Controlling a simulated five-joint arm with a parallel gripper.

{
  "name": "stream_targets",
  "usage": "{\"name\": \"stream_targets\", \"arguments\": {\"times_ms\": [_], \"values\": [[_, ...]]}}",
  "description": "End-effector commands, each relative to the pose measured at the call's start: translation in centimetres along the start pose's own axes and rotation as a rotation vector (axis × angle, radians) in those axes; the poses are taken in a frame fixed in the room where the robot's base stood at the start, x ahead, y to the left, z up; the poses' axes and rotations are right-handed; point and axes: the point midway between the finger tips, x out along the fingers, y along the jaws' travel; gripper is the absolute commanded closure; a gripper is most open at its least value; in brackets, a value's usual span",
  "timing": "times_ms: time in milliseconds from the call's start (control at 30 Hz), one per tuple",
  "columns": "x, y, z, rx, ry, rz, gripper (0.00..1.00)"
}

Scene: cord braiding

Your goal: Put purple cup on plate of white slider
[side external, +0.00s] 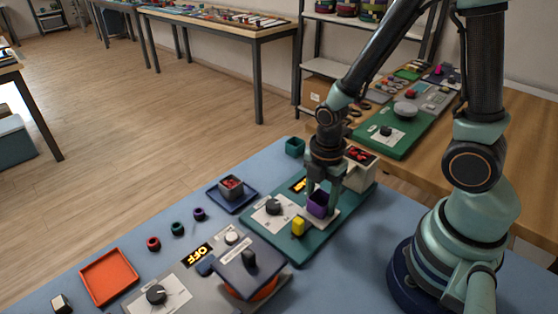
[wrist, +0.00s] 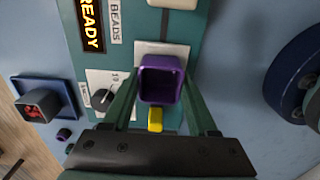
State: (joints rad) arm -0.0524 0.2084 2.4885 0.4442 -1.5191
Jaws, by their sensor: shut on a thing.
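The purple cup (side external: 318,204) is an open square cup and stands upright between the fingers of my gripper (side external: 330,190). In the wrist view, the purple cup (wrist: 160,82) looks empty and the fingers of my gripper (wrist: 155,95) are on its two sides. The white plate (side external: 331,216) of the slider lies at the cup's base on the green board. In the wrist view, part of the white plate (wrist: 165,47) shows beyond the cup. I cannot tell whether the cup's base touches it. A yellow block (side external: 298,226) stands just in front of the cup.
A beige dispenser with red beads (side external: 361,156) stands behind the cup. The green board (side external: 282,243) also carries a dark knob (side external: 273,206) and a lit display (wrist: 89,23). A blue tray (side external: 222,200) with a bead-filled cup lies left. An orange tray (side external: 108,275) is front left.

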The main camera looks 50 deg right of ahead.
Motion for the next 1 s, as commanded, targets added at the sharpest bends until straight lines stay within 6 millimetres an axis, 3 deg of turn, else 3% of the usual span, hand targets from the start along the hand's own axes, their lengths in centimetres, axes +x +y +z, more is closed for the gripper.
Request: {"name": "stream_targets", "arguments": {"times_ms": [567, 600, 667, 1000], "values": [[0.6, 0.0, 0.0, 0.0, 0.0, -0.001, 0.94], [0.59, 0.01, 0.0, 0.0, 0.0, 0.0, 0.3], [0.58, 0.01, 0.0, 0.0, 0.0, 0.0, 0.07], [0.49, 0.02, 0.0, 0.0, 0.0, 0.0, 0.06]]}}
